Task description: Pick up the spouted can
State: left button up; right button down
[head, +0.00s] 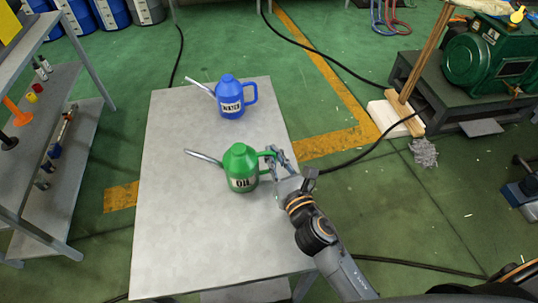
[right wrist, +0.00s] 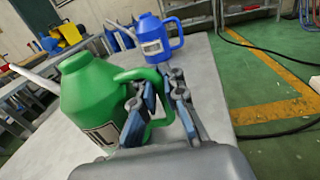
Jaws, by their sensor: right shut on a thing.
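A green spouted can (head: 240,163) with a label reading OIL is upright over the near half of the grey table. Its spout points left and its handle faces right. My right gripper (head: 273,158) is shut on that handle. In the right wrist view, the fingers (right wrist: 163,108) stand on either side of the handle of the green can (right wrist: 90,95). I cannot tell whether the can's base touches the table. A blue spouted can (head: 230,98) stands farther back, apart from the gripper; it also shows in the right wrist view (right wrist: 152,40). My left gripper is not in view.
The grey table (head: 180,235) is bare at its near end and along its left side. A metal shelf (head: 60,150) with small bottles and tools stands at the left. A green motor (head: 485,55) sits on a dark bench at the right. Cables cross the green floor.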

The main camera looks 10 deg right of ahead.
jog(key=shift+r+p, duration=0.4)
jog(key=shift+r, duration=0.35)
notch_tip(320, 180, up, 2)
jog(key=shift+s+r+p, duration=0.1)
jog(key=shift+r+p, duration=0.05)
jog(key=shift+p, duration=1)
jog(key=s+a+r+p, duration=0.1)
jog(key=s+r+p, duration=0.2)
jog(key=s+r, duration=0.5)
jog(key=shift+s+a+r, duration=0.4)
jog(key=shift+s, duration=2.45)
